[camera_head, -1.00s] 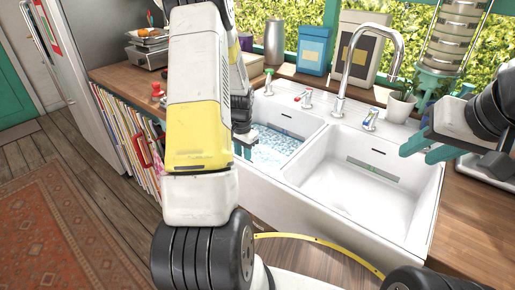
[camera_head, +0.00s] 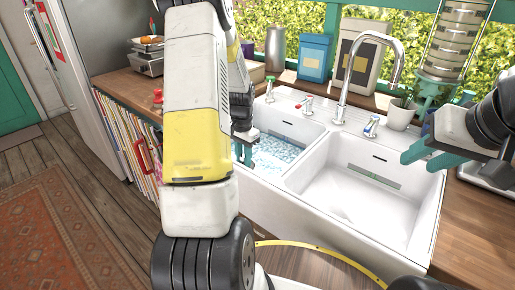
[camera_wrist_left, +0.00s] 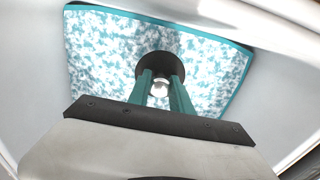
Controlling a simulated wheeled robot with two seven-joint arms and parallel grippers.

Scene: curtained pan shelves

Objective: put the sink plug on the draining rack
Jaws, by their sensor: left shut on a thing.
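My left gripper (camera_head: 243,150) reaches into the left basin of the white sink. In the left wrist view its two teal fingers (camera_wrist_left: 160,92) are closed around the bright knob of a round black sink plug (camera_wrist_left: 155,62). The plug is over the blue-white rippled surface in the basin (camera_wrist_left: 215,50); whether it touches the bottom cannot be told. In the head view the plug is hidden. My right gripper (camera_head: 430,155), teal-fingered, is open and empty above the right of the sink. I cannot make out the draining rack with certainty.
The empty right basin (camera_head: 365,205) lies beside the filled one. The tall faucet (camera_head: 345,85) and tap handles stand behind. Wooden counter (camera_head: 480,220) is at right.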

